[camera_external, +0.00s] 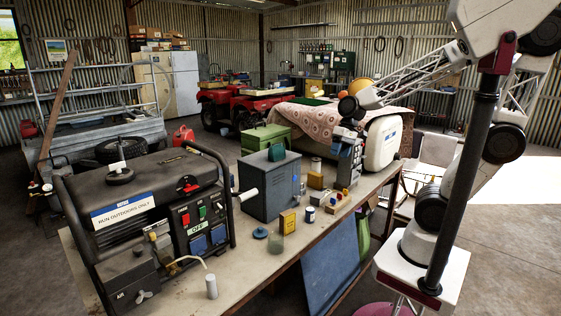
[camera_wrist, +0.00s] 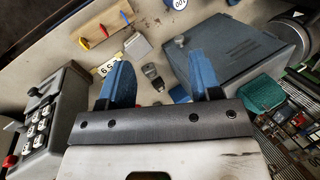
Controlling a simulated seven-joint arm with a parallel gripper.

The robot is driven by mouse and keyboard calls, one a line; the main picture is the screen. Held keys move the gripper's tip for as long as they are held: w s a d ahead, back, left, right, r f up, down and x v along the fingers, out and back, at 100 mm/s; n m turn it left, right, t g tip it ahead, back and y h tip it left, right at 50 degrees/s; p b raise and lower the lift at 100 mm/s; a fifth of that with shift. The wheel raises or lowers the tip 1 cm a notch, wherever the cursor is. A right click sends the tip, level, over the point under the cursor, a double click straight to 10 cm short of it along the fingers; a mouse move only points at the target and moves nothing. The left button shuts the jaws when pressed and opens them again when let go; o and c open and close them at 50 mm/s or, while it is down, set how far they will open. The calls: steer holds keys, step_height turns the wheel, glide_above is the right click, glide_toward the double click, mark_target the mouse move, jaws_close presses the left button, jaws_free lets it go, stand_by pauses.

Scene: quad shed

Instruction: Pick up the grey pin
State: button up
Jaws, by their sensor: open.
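A small grey piece (camera_wrist: 152,72), which may be the grey pin, lies on the bench between and beyond my fingertips in the wrist view. Another small dark piece lies just below it. I cannot tell for sure which is the pin, and I cannot pick it out in the external view. My gripper (camera_wrist: 158,62) has its two blue fingers spread apart with nothing between them. In the external view my gripper (camera_external: 348,122) hangs over the far part of the bench, close to the keyed grey device.
A grey metal box (camera_external: 270,186) stands right of the generator (camera_external: 150,220). The keyed grey device (camera_wrist: 45,115) stands left in the wrist view. A yellow box (camera_external: 288,221), a glass jar (camera_external: 276,244) and a white cylinder (camera_external: 211,286) stand on the bench (camera_external: 250,275). Its near side has bare room.

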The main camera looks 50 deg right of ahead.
steer(key=w+a+f+m+g+y, duration=0.1)
steer(key=a, duration=0.5)
steer(key=w+a+f+m+g+y, duration=0.1)
steer(key=w+a+f, duration=0.1)
steer(key=a, duration=0.4)
steer(key=m+y, duration=0.7)
steer(key=m, duration=0.5)
glide_toward(211, 287)
steer(key=shift+a+f, duration=0.3)
steer(key=shift+f, duration=0.5)
steer(key=shift+w+a+f, duration=0.25)
steer(key=shift+w+a, duration=0.05)
steer(key=shift+a, duration=0.15)
steer(key=shift+x, duration=1.25)
steer(key=shift+a, duration=0.1)
steer(key=shift+x, duration=2.5)
